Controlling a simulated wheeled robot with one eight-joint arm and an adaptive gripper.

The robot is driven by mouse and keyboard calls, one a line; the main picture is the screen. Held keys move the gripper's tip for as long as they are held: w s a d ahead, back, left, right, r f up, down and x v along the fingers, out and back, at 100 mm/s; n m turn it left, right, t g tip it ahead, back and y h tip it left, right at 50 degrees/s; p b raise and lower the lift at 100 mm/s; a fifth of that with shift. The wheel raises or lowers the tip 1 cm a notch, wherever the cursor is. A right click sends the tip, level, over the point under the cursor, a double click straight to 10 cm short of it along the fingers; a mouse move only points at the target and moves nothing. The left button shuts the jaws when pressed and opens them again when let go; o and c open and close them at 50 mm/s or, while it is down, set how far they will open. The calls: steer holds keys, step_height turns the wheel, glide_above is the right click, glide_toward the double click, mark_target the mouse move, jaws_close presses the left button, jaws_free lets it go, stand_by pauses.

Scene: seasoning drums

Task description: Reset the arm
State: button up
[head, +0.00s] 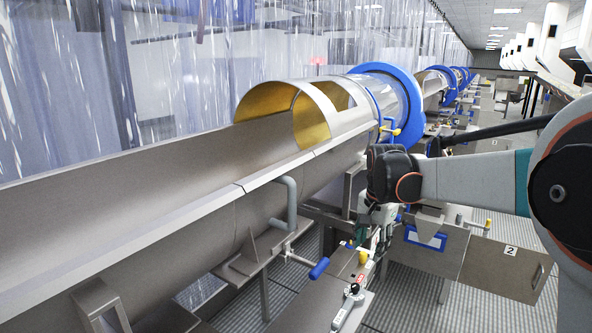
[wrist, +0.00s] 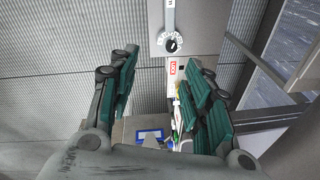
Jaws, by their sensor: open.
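My arm reaches in from the right of the head view and bends down at a dark wrist joint. My gripper (head: 364,240) hangs below that joint, in front of the drum's side, and looks small and partly blurred there. In the wrist view my gripper (wrist: 157,75) has its two green-padded fingers wide apart, with nothing held between them. Beyond the fingers are a grey panel with a black dial (wrist: 173,44) and a red-and-white label (wrist: 171,67). I cannot tell from the views how far the gripper is from them.
A long metal trough (head: 130,190) leads to a drum with a blue ring (head: 408,95). A blue-gripped handle (head: 319,268) sticks out below it. A white-and-red lever (head: 349,305) lies near the bottom. Ribbed floor shows between.

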steer(key=s+r+n+t, duration=0.1)
steer(key=s+r+n, duration=0.2)
steer(key=s, duration=0.6)
steer(key=s+r+n+t, duration=0.2)
steer(key=s, duration=0.7)
steer(key=s+f+n+t, duration=0.1)
steer(key=s+f+n, duration=0.1)
steer(key=s, duration=0.4)
steer(key=s+f+n+t, duration=0.1)
steer(key=s+f+n, duration=0.1)
steer(key=s, duration=0.5)
steer(key=shift+s+f+n+b, duration=0.15)
steer(key=shift+f+n+b, duration=0.25)
steer(key=shift+f, duration=0.4)
steer(key=shift+d, duration=0.1)
